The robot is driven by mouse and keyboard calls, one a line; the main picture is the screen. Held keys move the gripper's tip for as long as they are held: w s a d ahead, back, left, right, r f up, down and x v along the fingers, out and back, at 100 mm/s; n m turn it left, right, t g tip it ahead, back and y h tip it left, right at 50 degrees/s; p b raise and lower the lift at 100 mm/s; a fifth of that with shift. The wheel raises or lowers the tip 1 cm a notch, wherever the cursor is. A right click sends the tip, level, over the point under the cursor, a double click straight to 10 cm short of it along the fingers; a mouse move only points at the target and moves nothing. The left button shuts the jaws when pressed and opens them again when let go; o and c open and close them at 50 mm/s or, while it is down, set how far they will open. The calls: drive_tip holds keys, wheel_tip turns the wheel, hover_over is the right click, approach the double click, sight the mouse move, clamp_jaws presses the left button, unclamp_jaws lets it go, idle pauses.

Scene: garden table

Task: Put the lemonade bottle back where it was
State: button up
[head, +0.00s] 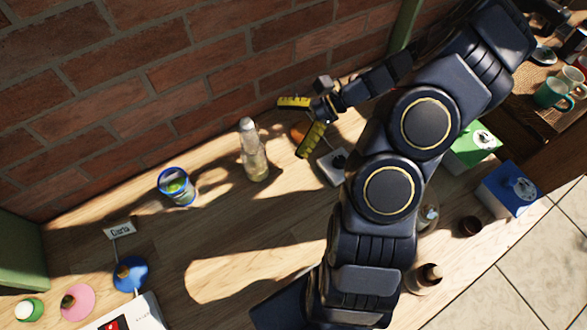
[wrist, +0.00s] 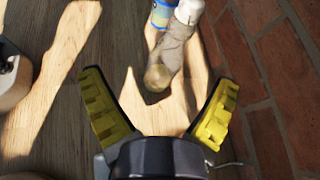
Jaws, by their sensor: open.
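A clear bottle with a whitish cap and pale yellowish contents, seemingly the lemonade bottle (head: 254,155), stands on the wooden table near the brick wall. It also shows in the wrist view (wrist: 172,50), ahead of the fingers. My gripper (head: 290,130) is open and empty, to the right of the bottle in the head view. In the wrist view my gripper (wrist: 160,80) has its yellow-padded fingers spread wide, with the bottle's near end around the line between the tips. I see no contact. No label on the bottle is readable.
A white item with a dark top (head: 334,167) sits beside my arm. The brick wall (wrist: 268,110) runs close beside the gripper. Bare table (head: 235,225) lies in front.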

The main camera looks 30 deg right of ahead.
drive_tip(key=s+a+r+n+g+h, duration=0.6)
drive_tip(key=s+a+r+n, duration=0.1)
drive_tip(key=a+r+n, duration=0.45)
drive_tip(key=s+d+r+n+t+h, duration=0.1)
drive_tip(key=s+r+n+h, duration=0.2)
drive_tip(key=s+n+h, duration=0.3)
drive_tip(key=s+n, duration=0.2)
drive_tip(key=s, duration=0.3)
drive_tip(key=shift+s+d+h, duration=0.3)
drive_tip(key=shift+d, duration=0.05)
